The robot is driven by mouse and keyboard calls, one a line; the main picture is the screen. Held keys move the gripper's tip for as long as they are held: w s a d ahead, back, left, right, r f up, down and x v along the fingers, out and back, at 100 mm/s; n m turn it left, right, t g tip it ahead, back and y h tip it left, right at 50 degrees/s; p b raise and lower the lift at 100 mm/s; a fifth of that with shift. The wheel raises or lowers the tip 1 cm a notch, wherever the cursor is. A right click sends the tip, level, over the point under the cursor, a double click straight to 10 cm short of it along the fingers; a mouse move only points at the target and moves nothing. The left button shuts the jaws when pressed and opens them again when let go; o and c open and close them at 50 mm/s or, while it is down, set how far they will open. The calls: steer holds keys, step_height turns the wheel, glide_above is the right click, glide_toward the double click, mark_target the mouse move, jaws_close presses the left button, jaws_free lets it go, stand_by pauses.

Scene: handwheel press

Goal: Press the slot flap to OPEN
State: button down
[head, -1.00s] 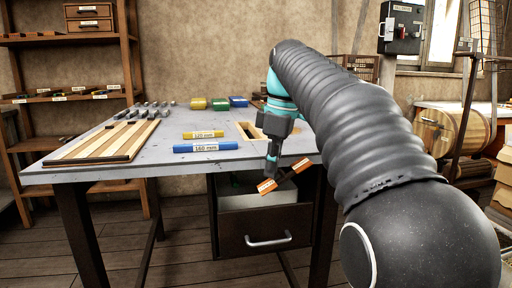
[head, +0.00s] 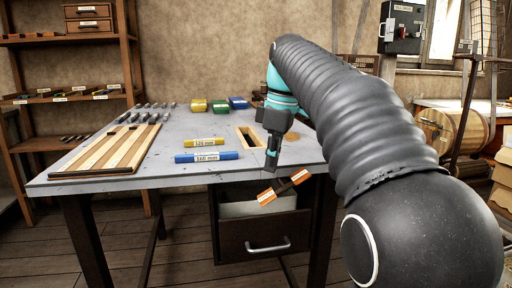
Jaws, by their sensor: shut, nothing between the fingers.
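A tilted dark bar with orange labelled ends (head: 299,177) shows at the front edge of the grey table, above the drawer. It looks like the flap, but its labels are too small to read and its mounting is unclear. Its left end sits lower than its right end. My gripper (head: 271,165) is shut and empty, pointing down. Its tip shows just above the bar, apart from it in the picture. A wood-framed slot (head: 245,140) lies in the table top, left of my gripper; my gripper covers part of its right side.
Blue (head: 206,156) and yellow (head: 204,142) labelled blocks lie on the table (head: 165,172). A striped wooden board (head: 110,150) is at left. Coloured boxes (head: 220,106) stand at the back. Below is a drawer (head: 263,236) with a metal handle.

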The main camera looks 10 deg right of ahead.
steer(key=shift+r, duration=1.95)
steer(key=s+f+m+t+h, duration=0.1)
steer(key=s+f+m+t, duration=0.3)
steer(key=s+f+m, duration=0.8)
steer(key=s+f, duration=1.1)
steer(key=f, duration=0.2)
steer(key=shift+t+h, duration=0.3)
steer(key=shift+a+f, duration=0.1)
steer(key=shift+a, duration=0.1)
